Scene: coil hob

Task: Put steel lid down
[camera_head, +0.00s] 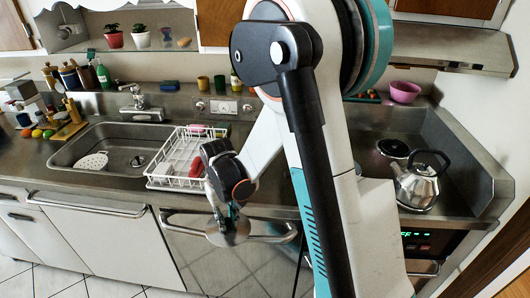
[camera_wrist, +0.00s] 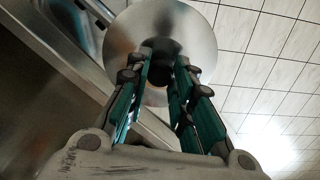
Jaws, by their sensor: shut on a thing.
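The steel lid (camera_head: 229,232) is a round shiny disc in front of the counter's edge in the head view, below my gripper (camera_head: 226,208). In the wrist view the lid (camera_wrist: 196,40) lies beyond the fingers, with a dark round part at its middle. My gripper (camera_wrist: 161,75) is shut on the lid at that middle part, which the fingertips partly hide. The lid is held in the air, with floor tiles behind it in the wrist view.
A white dish rack (camera_head: 180,165) stands on the counter beside the sink (camera_head: 110,140). Cabinet fronts with bar handles (camera_head: 85,205) lie below. Bare counter (camera_head: 255,190) shows right of the rack.

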